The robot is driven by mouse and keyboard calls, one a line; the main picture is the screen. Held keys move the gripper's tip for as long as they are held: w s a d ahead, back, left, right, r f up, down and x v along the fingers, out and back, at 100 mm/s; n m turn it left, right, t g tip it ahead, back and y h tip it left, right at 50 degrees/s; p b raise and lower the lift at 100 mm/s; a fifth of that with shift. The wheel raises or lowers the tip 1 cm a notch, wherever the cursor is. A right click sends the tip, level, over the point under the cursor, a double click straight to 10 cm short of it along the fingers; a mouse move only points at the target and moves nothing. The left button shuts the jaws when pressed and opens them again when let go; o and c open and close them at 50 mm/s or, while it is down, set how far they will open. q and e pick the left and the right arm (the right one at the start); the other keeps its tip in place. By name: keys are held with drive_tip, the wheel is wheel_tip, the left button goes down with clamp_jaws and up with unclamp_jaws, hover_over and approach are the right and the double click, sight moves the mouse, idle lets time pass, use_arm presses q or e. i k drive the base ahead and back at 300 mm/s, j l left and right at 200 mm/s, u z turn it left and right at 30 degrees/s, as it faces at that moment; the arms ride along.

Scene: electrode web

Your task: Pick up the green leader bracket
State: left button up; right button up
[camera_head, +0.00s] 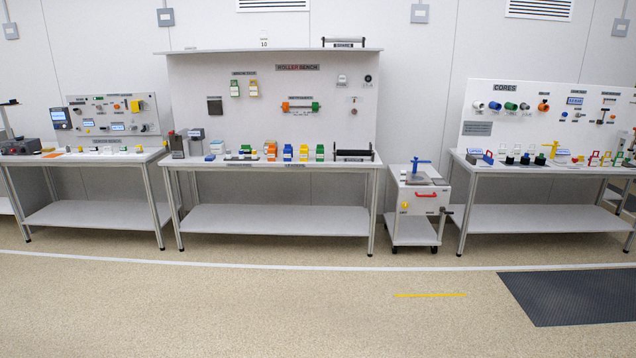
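A small green bracket-like piece (320,153) stands at the right end of a row of coloured pieces on the roller bench (210,166). From left to right the row has an orange piece (271,152), a blue piece (287,153), a yellow and white piece (304,153) and the green one. The label below the row is too small to read surely, so I cannot confirm that the green piece is the leader bracket. Neither of my grippers shows in this view.
A dark roller on a stand (353,155) is right of the green piece. A wheeled cart (414,232) stands between the roller bench and the cores bench (545,171). Another bench (90,158) is at left. The floor (250,310) in front is clear, with a dark mat (575,297) at right.

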sight(319, 152)
drive_tip(key=i, duration=2.05)
drive_tip(key=j+u, duration=0.05)
drive_tip(key=j, duration=0.05)
